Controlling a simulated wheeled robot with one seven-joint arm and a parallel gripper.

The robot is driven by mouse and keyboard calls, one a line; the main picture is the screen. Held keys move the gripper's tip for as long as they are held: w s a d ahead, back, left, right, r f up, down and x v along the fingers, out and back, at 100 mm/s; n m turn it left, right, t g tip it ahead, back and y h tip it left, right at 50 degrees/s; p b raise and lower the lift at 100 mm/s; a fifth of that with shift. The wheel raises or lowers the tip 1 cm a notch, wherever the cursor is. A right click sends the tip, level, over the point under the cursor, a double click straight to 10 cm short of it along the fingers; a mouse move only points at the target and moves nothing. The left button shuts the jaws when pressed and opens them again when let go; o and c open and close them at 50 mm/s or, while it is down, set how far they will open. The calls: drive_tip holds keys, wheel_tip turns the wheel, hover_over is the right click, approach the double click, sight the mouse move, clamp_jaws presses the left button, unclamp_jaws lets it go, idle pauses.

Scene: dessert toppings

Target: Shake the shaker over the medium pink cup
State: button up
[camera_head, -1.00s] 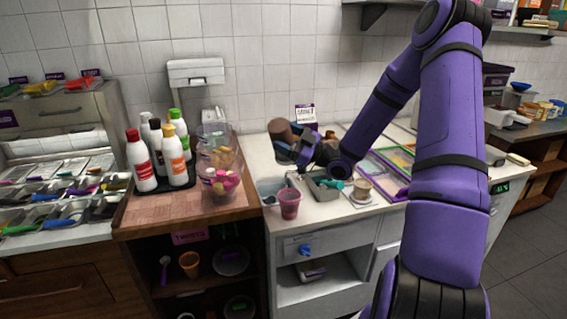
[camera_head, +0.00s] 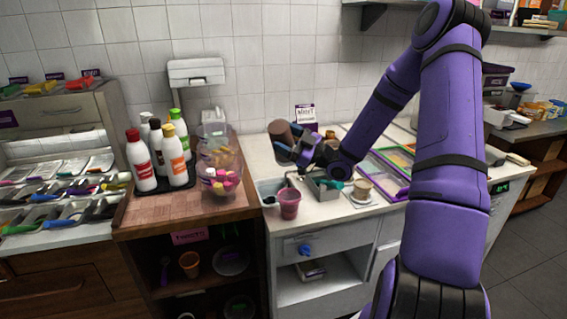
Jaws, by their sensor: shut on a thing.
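The medium pink cup (camera_head: 289,204) stands upright on the white counter, near its front left corner. My gripper (camera_head: 285,150) is shut on a brown shaker (camera_head: 281,132), which it holds tilted, above and slightly behind the cup in the picture. The shaker is well clear of the cup, and its lower part is partly hidden by the gripper. I cannot tell whether anything is inside the cup.
A metal tray (camera_head: 322,188) and a beige cup on a saucer (camera_head: 362,191) stand to the right. Clear containers (camera_head: 220,170) and several sauce bottles (camera_head: 174,152) stand on the wooden counter to the left.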

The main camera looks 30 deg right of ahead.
sight(285, 160)
wheel_tip(285, 160, down, 7)
drive_tip(key=shift+r, duration=0.2)
drive_tip(key=shift+a, duration=0.1)
idle(1.1)
drive_tip(key=s+a+r+n+g, duration=0.25)
drive_tip(key=a+n+g, duration=0.3)
drive_tip(key=n, duration=1.05)
drive_tip(key=d+n+h, duration=0.1)
drive_tip(key=d+n, duration=0.1)
drive_tip(key=n, duration=0.1)
drive_tip(key=w+d+n+h, duration=0.1)
drive_tip(key=d+n+h, duration=0.1)
drive_tip(key=w+d+f+n+g+h, duration=0.1)
drive_tip(key=n, duration=0.2)
drive_tip(key=shift+d+n+h, duration=0.3)
drive_tip(key=shift+d, duration=0.1)
drive_tip(key=n+h, duration=0.1)
drive_tip(key=a+n+t+h, duration=0.1)
drive_tip(key=s+a+n, duration=0.1)
drive_tip(key=n, duration=0.1)
drive_tip(key=shift+s+r+h, duration=0.1)
drive_tip(key=shift+r+h, duration=0.2)
drive_tip(key=shift+h, duration=0.1)
